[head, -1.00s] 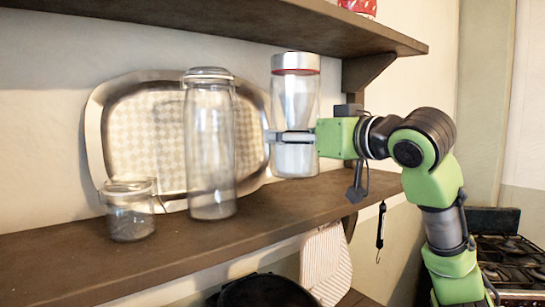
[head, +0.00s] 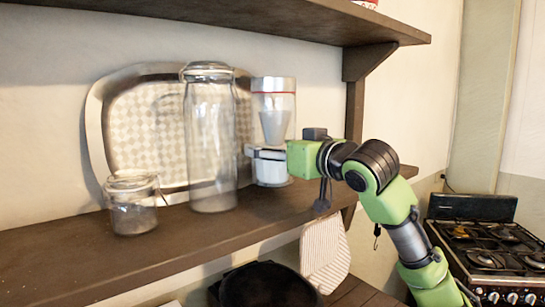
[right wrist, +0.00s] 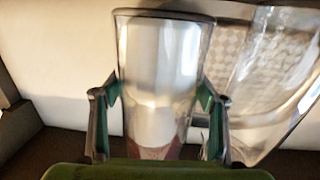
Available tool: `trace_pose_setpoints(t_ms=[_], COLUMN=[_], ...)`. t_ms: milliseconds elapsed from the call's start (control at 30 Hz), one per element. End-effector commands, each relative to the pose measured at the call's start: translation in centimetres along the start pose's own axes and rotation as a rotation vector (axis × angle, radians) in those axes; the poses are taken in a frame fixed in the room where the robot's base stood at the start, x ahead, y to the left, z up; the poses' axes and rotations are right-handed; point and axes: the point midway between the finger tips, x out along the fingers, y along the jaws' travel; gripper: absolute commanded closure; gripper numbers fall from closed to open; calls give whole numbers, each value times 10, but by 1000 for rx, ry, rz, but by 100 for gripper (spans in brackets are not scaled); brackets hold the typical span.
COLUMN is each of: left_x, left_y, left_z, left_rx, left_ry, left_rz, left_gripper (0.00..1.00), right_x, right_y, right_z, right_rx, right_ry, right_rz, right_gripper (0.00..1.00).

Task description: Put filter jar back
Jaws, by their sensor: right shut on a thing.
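The filter jar (head: 273,105) is a clear upright cylinder with a silver lid, a red ring and a pale cone-shaped filter inside. My right gripper (head: 266,152) is shut around its lower part, reaching in from the right. In the right wrist view the jar (right wrist: 160,75) stands between the two fingers (right wrist: 160,105). Its base is close to the shelf top (head: 170,238); I cannot tell whether it touches. The tall glass jar (head: 211,140) is just left of it, with a narrow gap in the head view. My left gripper is not in view.
A small lidded glass jar (head: 132,205) stands at the left of the shelf. A silver tray (head: 96,130) leans on the wall behind the jars. An upper shelf (head: 240,22) runs above. Bare shelf lies in front of the jars. A stove (head: 480,245) is at the right.

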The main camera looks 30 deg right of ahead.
Motion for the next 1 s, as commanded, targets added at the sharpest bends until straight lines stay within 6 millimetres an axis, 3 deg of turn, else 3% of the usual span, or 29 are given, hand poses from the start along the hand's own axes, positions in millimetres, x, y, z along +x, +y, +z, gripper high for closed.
trace_pose_setpoints(t_ms=[100,500,533,567,1000], left_x=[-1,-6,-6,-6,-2], left_y=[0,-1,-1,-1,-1], left_z=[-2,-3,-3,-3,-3], left_rx=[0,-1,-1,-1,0], left_ry=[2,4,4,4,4], left_rz=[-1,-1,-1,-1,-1], left_gripper=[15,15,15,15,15], right_x=[0,4,4,4,-2], right_y=[1,0,0,0,0], right_z=[11,16,19,19,20], right_rx=[-1,-1,0,0,-1], right_ry=[5,8,1,1,1], right_rz=[2,0,0,0,1], right_gripper=[94,94,26,18,17])
